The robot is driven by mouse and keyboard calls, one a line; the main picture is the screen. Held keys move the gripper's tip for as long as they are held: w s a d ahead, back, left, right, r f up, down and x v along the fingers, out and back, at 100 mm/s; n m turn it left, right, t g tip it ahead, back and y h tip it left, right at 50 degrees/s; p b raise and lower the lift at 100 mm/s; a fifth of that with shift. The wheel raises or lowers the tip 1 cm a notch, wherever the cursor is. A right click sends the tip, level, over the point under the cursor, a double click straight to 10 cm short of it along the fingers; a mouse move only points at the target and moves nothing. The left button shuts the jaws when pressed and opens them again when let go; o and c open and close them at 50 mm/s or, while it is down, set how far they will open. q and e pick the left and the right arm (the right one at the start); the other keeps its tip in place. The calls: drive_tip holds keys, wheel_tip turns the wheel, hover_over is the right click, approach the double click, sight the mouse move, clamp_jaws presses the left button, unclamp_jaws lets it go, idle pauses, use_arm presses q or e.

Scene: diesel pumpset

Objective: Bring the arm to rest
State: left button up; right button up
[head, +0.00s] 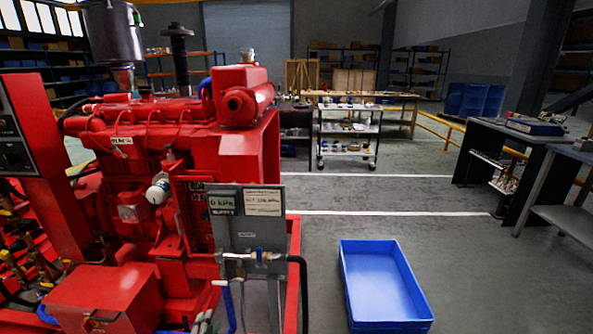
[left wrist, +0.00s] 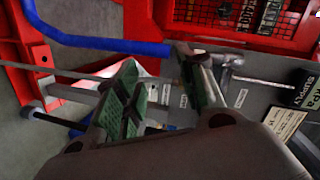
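The task names no object apart from the arm. My left gripper (left wrist: 158,62) shows in the left wrist view, with its two green-padded fingers spread apart. I see nothing held between them. They are in front of a grey panel (left wrist: 265,98) with a SUPPLY label, near a blue hose (left wrist: 95,43); whether they touch anything I cannot tell. In the head view the same grey panel (head: 247,232) stands at the front of the red diesel pumpset (head: 240,140). I cannot make out my left gripper clearly there. My right gripper is in neither view.
A blue bin (head: 385,285) stands on the floor right of the pumpset. A black hose (head: 303,290) hangs beside the panel. A white shelf cart (head: 348,135) is further back. A dark workbench (head: 530,130) is at the right. The floor between is clear.

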use_arm(q)
drive_tip(key=s+a+f+n+g+y, duration=0.1)
drive_tip(key=s+f+n+g, duration=0.55)
drive_tip(key=f+n, duration=0.3)
drive_tip(key=s+d+f+g+h, duration=0.1)
drive_tip(key=s+d, duration=0.4)
drive_tip(key=s, duration=0.5)
drive_tip(key=s+d+f+g+h+p, duration=0.1)
drive_tip(key=s+d+f+g, duration=0.3)
drive_tip(key=s, duration=0.6)
drive_tip(key=shift+s+d+f+n+g+h, duration=0.15)
drive_tip(key=shift+d+f+n+g+h, duration=0.4)
drive_tip(key=shift+g, duration=0.7)
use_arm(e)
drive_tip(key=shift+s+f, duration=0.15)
use_arm(q)
drive_tip(key=shift+s+p, duration=0.1)
drive_tip(key=shift+p, duration=0.55)
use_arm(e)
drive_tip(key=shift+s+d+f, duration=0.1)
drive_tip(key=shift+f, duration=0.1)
